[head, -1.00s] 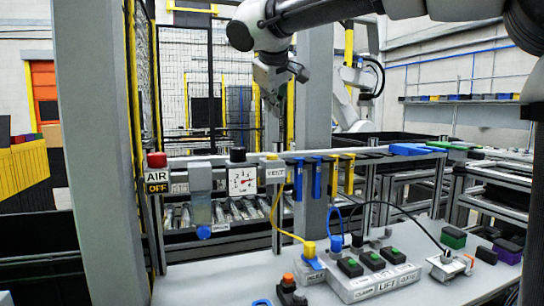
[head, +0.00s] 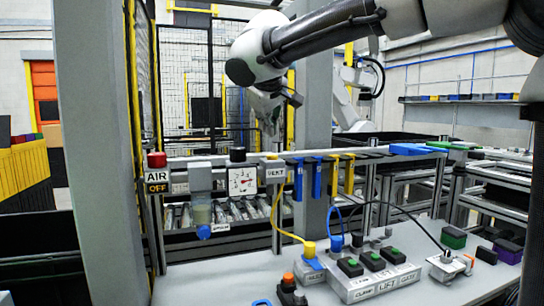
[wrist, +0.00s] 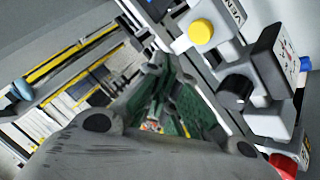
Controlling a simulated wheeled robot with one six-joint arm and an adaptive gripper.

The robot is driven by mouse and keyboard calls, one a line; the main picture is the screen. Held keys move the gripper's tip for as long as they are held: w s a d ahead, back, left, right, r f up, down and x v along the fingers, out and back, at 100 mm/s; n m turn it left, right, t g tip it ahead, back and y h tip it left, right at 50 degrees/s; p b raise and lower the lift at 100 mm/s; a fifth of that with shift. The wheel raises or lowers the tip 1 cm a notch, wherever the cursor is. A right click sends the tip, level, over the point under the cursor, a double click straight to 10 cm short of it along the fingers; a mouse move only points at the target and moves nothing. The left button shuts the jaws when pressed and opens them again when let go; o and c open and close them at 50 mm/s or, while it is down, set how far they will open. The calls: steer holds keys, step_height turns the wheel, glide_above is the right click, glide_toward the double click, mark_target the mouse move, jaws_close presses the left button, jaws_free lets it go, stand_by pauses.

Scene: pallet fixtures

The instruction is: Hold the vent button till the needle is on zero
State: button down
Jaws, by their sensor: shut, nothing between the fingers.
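The vent unit (head: 272,170) with its VENT label sits on the rail, right of the pressure gauge (head: 242,181). The gauge has a white face in the head view, and its needle is too small to read there. In the wrist view the gauge (wrist: 284,52) is seen steeply from the side. The yellow vent button (wrist: 201,31) is at upper centre in the wrist view. My gripper (head: 269,138) is shut and empty, pointing down above the vent unit. In the wrist view the fingers (wrist: 158,82) are left of and below the button in the picture, apart from it.
A black knob (wrist: 236,91) is beside the gauge. A red AIR OFF button (head: 157,160) stands at the rail's left end. Blue and yellow hangers (head: 316,177) hang right of the vent unit. A grey post (head: 313,110) rises close behind my gripper. A control box (head: 375,280) is on the table.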

mark_target(272, 157)
steer(key=shift+f, duration=1.7)
steer(key=shift+f, duration=0.15)
steer(key=shift+f, duration=0.25)
steer(key=shift+f, duration=0.55)
stand_by(1.4)
steer(key=shift+r, duration=0.15)
stand_by(3.1)
steer(key=shift+r, duration=0.8)
